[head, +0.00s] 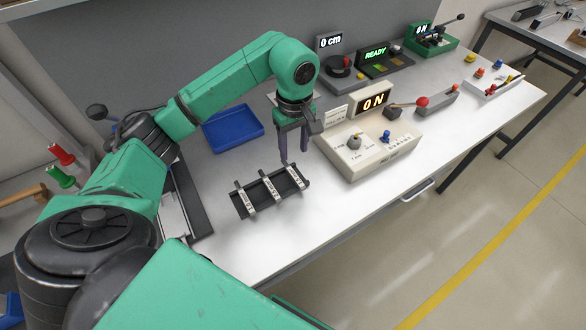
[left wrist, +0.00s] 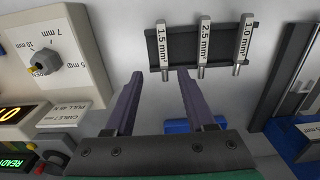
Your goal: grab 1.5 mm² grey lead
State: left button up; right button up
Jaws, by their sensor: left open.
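A dark rack (head: 269,195) lies on the white bench and holds three short pale-grey leads side by side; it also shows in the left wrist view (left wrist: 183,49). Their labels read 1.5 mm² (left wrist: 163,45), 2.5 mm² (left wrist: 203,45) and 1.0 mm² (left wrist: 243,45). The 1.5 mm² lead (head: 295,178) is the rack's right one in the head view, nearest the beige machine. My left gripper (head: 295,155) is open and empty above that end of the rack. In the left wrist view its fingertips (left wrist: 160,75) stand apart, with the 1.5 mm² lead beyond the gap. My right gripper is not visible.
The beige machine (head: 370,155) with an ON display stands close right of the rack. A blue tray (head: 233,128) lies behind left. A READY device (head: 385,62) and a 0 cm device (head: 340,72) stand at the back. The bench front near the rack is clear.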

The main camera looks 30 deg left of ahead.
aim_at(291, 171)
pick_arm(q)
jog(key=f+p, duration=0.1)
jog(key=f, duration=0.1)
jog(key=f+p, duration=0.1)
jog(key=f, duration=0.2)
jog(key=f+p, duration=0.1)
jog(key=f, duration=0.1)
jog(key=shift+s+a+f, duration=0.25)
jog(key=shift+f, duration=0.2)
grip_shut()
